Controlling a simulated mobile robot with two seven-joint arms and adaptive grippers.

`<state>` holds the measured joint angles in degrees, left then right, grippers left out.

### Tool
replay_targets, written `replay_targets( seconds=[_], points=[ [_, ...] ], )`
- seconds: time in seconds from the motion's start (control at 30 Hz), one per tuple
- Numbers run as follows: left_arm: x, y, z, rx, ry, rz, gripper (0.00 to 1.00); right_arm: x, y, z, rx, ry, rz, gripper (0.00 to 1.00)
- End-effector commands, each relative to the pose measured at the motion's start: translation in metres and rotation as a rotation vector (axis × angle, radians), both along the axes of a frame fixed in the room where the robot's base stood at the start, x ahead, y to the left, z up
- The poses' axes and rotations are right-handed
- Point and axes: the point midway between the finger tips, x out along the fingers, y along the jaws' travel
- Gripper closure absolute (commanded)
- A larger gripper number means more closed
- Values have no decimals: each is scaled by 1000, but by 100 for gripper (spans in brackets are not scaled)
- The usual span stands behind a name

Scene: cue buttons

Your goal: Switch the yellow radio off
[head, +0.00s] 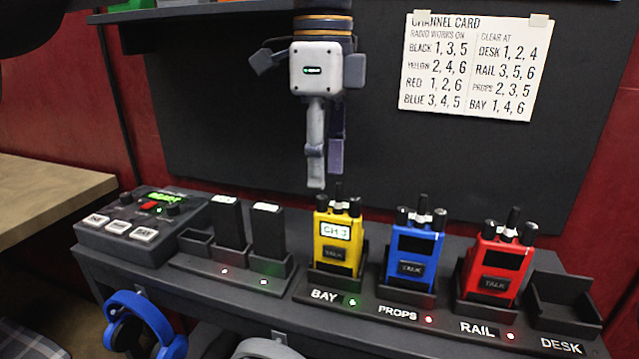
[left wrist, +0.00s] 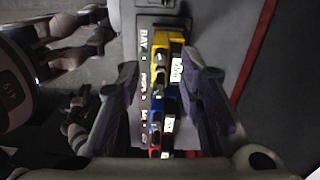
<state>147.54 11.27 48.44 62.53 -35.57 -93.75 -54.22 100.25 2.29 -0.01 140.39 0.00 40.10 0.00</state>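The yellow radio (head: 338,240) stands upright in the BAY slot of the charging rack. Its screen (head: 335,230) is lit and reads CH 3, and a green light (head: 352,301) shows by the BAY label. Its top carries a dark antenna and knobs. My left gripper (head: 325,180) points down above and slightly behind the radio top, apart from it. Its fingers stand apart and empty, seen nearly edge-on in the head view. In the left wrist view its spread fingers (left wrist: 165,105) flank the row of radios, with the yellow radio (left wrist: 160,45) toward the top.
A blue radio (head: 412,256) stands in PROPS and a red radio (head: 495,266) in RAIL, both beside red lights. The DESK slot (head: 565,305) is empty. Two dark battery packs (head: 228,222) and a button box (head: 140,225) stand left. A channel card (head: 470,65) hangs behind.

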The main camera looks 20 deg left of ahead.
Motion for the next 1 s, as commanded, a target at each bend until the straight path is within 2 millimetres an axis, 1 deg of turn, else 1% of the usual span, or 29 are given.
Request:
replay_targets(
  seconds=[0.03, 0.1, 0.2, 0.33, 0.53, 0.57, 0.6, 0.7, 1.0],
  points=[
    [-2, 0, -5, 0, -7, 0, 67, 5, 0, 5, 0, -20, 0, 68],
    [-3, 0, -19, 0, -6, 0, 67, 8, 0, 7, 0, -29, 0, 68],
    [-2, 0, -32, 0, -5, 2, 67, 10, 0, 8, 0, -36, 0, 68],
    [-1, 0, -41, 1, -4, 1, 67, 10, 0, 9, 0, -38, 0, 68],
    [-1, 0, -42, 1, -2, 2, 67, 10, 0, 8, 0, -36, 0, 68],
    [-1, 0, -42, 1, -2, 2, 71, 9, 0, 8, 0, -36, 0, 68],
    [-1, 0, -42, 1, -2, 2, 80, 9, 0, 8, 0, -35, 0, 68],
    [-1, 0, -42, 1, -2, 2, 100, 9, 0, 8, 0, -35, 0, 68],
    [-1, 0, -41, 0, -3, 15, 100, 9, 0, 8, 0, -35, 0, 68]
  ],
)
